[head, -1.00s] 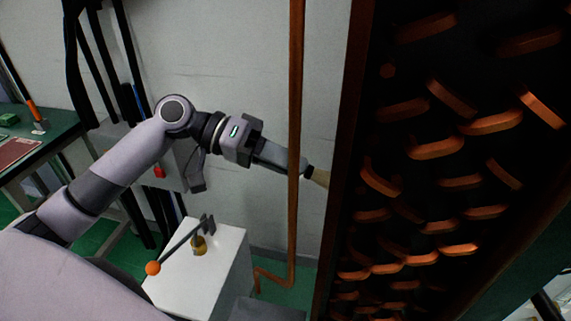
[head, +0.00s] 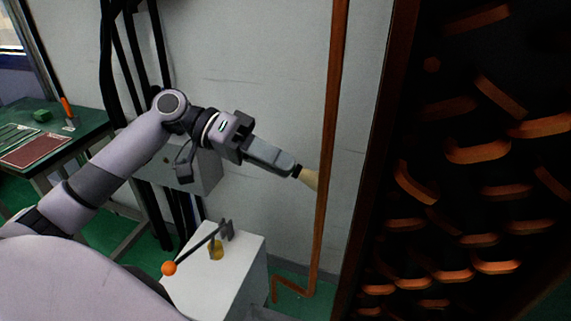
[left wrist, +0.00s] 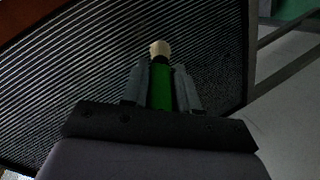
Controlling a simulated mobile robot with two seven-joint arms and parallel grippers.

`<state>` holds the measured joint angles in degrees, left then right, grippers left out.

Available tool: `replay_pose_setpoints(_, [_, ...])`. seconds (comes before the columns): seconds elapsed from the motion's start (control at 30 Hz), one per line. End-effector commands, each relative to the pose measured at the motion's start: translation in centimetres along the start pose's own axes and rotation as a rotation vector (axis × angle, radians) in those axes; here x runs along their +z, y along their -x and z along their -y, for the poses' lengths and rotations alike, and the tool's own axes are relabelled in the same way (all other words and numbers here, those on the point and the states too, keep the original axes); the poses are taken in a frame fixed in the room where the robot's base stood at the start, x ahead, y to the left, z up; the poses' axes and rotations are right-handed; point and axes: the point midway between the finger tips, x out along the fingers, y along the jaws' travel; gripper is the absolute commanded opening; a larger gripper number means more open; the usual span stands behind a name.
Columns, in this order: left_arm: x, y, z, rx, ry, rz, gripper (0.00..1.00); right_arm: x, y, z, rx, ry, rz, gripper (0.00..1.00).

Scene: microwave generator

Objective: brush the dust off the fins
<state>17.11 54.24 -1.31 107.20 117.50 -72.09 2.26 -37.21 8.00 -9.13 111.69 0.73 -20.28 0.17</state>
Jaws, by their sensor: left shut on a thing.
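My left gripper (head: 292,170) is shut on a brush whose pale bristles (head: 309,178) point right, toward the dark unit. In the left wrist view the gripper (left wrist: 160,76) clasps the green brush handle (left wrist: 160,88), with the cream bristle tip (left wrist: 160,48) beyond the fingers. The fins (left wrist: 75,62) show there as a dark panel of close parallel ridges behind the brush. I cannot tell whether the bristles touch them. In the head view the fin face is not clear; the side with copper bends (head: 478,151) faces me. My right gripper is not in view.
A vertical copper pipe (head: 333,120) stands between the brush tip and the dark unit in the picture. A white box (head: 238,268) stands below the arm, with an orange-knobbed rod (head: 169,268) above it. A green workbench (head: 85,122) is at left.

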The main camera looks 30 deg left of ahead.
Motion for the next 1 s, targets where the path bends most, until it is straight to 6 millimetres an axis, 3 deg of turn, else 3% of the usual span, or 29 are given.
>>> replay_pose_setpoints(0.33, [0.1, 0.4, 0.2, 0.000, 0.001, -0.002, 0.00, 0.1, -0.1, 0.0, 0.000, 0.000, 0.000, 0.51])
replay_pose_setpoints(0.63, [0.5, 2.7, 0.9, -0.001, 0.001, -0.001, 0.00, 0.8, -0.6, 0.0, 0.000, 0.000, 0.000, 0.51])
replay_pose_setpoints(1.0, [0.5, 2.8, 0.8, 0.000, 0.000, -0.001, 0.00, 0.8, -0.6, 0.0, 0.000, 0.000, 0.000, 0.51])
